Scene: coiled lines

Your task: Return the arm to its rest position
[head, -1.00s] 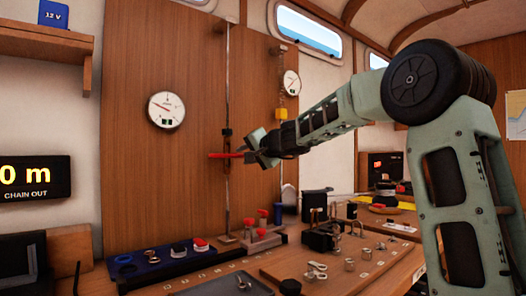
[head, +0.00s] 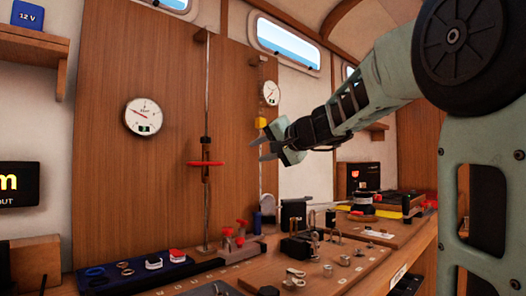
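My gripper (head: 262,149) is at the middle of the head view, in the air in front of the wooden panel and above the bench. Its two fingers are apart and nothing shows between them. A red crosspiece (head: 206,164) sits on the upright metal rod (head: 207,90), to the left of my gripper and apart from it. My arm (head: 355,100) reaches in from the right.
The bench (head: 290,258) below holds a blue tray (head: 135,276) with small parts, red-topped pegs (head: 240,232), black blocks (head: 293,214) and several metal fittings. Round gauges (head: 143,116) hang on the panel.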

